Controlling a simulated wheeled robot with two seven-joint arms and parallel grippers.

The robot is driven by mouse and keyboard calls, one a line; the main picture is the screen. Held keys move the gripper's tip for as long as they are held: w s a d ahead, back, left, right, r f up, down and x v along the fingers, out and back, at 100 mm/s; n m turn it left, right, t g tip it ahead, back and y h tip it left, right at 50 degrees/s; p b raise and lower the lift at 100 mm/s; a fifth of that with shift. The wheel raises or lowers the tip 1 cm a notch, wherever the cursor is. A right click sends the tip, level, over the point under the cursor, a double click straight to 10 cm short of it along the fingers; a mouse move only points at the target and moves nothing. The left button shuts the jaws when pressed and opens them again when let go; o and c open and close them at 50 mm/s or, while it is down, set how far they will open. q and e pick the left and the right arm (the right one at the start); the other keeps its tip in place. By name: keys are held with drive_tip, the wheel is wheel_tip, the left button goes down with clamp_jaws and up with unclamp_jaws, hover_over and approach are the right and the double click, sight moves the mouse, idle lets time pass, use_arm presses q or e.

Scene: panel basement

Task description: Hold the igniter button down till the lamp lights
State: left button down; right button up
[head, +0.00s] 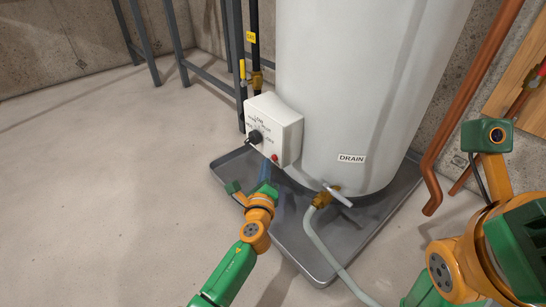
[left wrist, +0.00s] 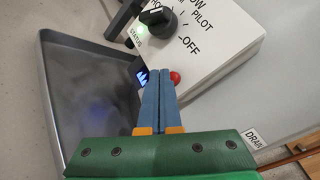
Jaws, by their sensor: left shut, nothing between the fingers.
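The white control box (head: 275,127) is on the lower front of the heater tank. Its red button (head: 275,157) is near the bottom edge; it also shows in the left wrist view (left wrist: 175,78). A black knob (left wrist: 157,20) sits above it among printed words including PILOT and OFF. The small status lamp (left wrist: 143,31) glows green. My left gripper (head: 265,170) is shut and empty, its blue fingers (left wrist: 155,77) ending right beside the red button. I cannot tell whether they touch it. My right arm is at the right edge; its fingers do not show.
The white tank (head: 360,80) stands in a grey drip tray (head: 300,245). A drain valve (head: 325,197) with a hose juts out right of my left gripper. Copper pipes (head: 455,120) run at the right. The floor at left is clear.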

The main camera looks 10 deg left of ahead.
use_arm(q)
drive_tip(key=shift+s+a, duration=0.15)
drive_tip(key=shift+s, duration=0.05)
drive_tip(key=shift+s+a+p, duration=0.55)
drive_tip(key=shift+s+a, duration=0.25)
drive_tip(key=shift+s, duration=0.2)
drive_tip(key=shift+s+a+p, duration=0.55)
drive_tip(key=shift+s+a, duration=0.2)
drive_tip(key=shift+s, duration=0.25)
